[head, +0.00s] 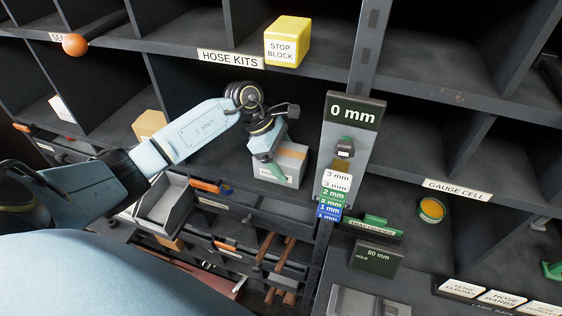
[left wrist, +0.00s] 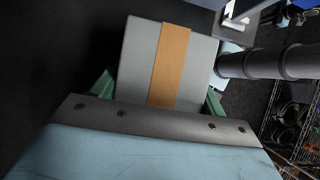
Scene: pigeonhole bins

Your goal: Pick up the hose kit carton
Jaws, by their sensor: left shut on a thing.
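The hose kit carton (head: 289,166) is a grey box with a brown band across its top. It sits in a pigeonhole below the "HOSE KITS" label (head: 230,59), and a partly covered white label shows on its front. In the left wrist view the carton (left wrist: 138,62) fills the middle. My left gripper (head: 272,168) is at the carton, with its green fingers on either side, shut on it. In the left wrist view the fingers of the left gripper (left wrist: 160,100) show at both sides of the carton. I cannot tell whether the carton touches the shelf. My right gripper is not in view.
A yellow stop block (head: 287,42) sits on the shelf edge above. A post with a "0 mm" sign (head: 353,112) and colored plates stands right of the carton. A grey open bin (head: 165,203) is below left. A tan box (head: 149,124) is in the bay behind my arm.

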